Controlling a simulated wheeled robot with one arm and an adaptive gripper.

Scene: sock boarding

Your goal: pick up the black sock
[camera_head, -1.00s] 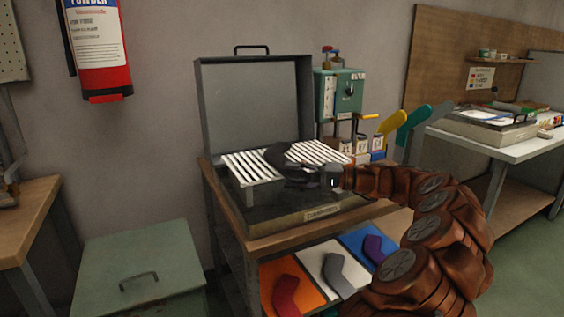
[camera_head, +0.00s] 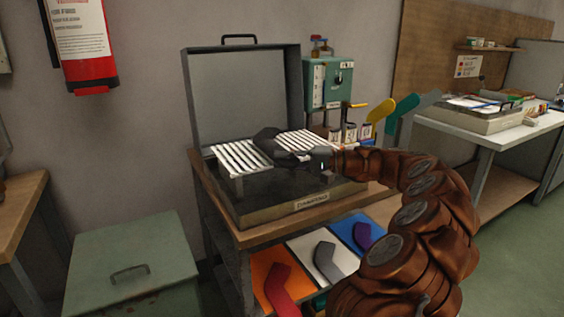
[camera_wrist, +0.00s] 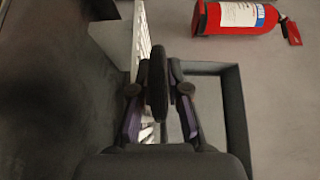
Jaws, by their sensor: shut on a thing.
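The black sock (camera_head: 268,139) is a dark shape over the white slatted rack (camera_head: 240,157) of the open grey case, in the head view. In the wrist view the sock (camera_wrist: 157,80) shows as a narrow dark strip, edge-on between my fingers. My gripper (camera_head: 293,152) comes in from the right, above the case, and is shut on the sock. In the wrist view my gripper (camera_wrist: 158,92) has one finger on each side of it. Where the dark gripper ends and the sock begins is hard to tell, as is any gap between sock and rack.
The case's raised lid (camera_head: 243,95) stands behind the rack. A green dial box (camera_head: 328,80) is at its right. Red (camera_head: 285,291), grey (camera_head: 328,262) and purple (camera_head: 364,236) socks lie on coloured panels below. A green chest (camera_head: 130,262) stands at left.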

